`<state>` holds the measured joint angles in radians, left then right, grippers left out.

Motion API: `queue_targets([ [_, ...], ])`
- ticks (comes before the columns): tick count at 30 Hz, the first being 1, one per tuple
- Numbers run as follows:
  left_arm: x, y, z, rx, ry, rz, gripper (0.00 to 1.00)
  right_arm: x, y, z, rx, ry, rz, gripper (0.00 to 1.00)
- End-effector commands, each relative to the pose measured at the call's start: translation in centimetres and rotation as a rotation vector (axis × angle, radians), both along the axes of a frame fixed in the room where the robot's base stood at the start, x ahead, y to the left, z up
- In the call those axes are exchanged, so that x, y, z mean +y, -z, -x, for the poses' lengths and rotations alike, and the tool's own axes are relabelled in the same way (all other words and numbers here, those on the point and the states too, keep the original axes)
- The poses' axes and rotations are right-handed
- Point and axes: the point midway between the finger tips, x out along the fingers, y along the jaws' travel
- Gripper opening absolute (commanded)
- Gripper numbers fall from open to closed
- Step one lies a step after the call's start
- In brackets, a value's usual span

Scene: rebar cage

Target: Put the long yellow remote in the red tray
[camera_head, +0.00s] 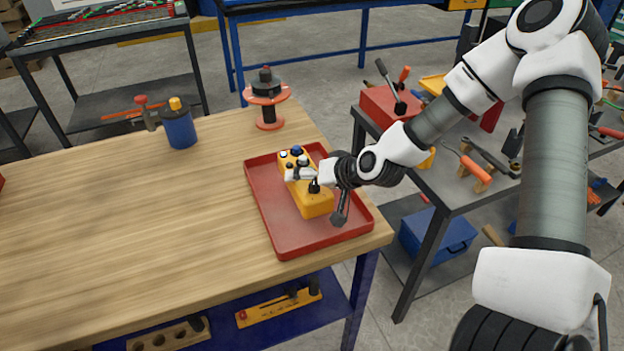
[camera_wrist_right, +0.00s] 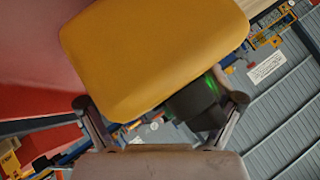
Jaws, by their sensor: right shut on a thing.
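The long yellow remote (camera_head: 316,203), a box with white, blue and black knobs on top, is over the red tray (camera_head: 262,215) on the wooden table. Whether it touches the tray floor cannot be told. My right gripper (camera_head: 314,186) reaches in from the right and is shut on the remote, hiding part of its top. In the right wrist view the remote's plain yellow body (camera_wrist_right: 155,55) fills the upper middle, with a black knob (camera_wrist_right: 195,103) between the fingers. The tray's red surface (camera_wrist_right: 40,50) shows at left there. My left gripper is not in view.
A red and black spool (camera_head: 267,100) and a blue canister (camera_head: 179,128) stand behind the tray. A yellow bar with knobs (camera_head: 280,308) lies on the lower shelf. A tool cart (camera_head: 450,190) stands at right.

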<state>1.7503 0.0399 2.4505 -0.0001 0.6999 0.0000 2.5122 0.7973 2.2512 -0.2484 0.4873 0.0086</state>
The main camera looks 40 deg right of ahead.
Motion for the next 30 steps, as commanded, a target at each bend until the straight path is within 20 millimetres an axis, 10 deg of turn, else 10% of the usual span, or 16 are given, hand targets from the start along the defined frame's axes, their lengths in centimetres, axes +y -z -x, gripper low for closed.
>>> queue_targets([
  [23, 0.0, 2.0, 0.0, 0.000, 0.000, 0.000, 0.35, 0.0, 2.5, 0.3, 0.002, -0.002, -0.001, 0.25],
  [24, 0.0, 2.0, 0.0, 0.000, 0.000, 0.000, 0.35, 0.1, 2.6, 0.4, 0.005, -0.002, -0.001, 0.95],
  [30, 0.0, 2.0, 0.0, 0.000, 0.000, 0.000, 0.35, 0.1, 2.7, 0.4, 0.007, -0.003, -0.003, 1.00],
])
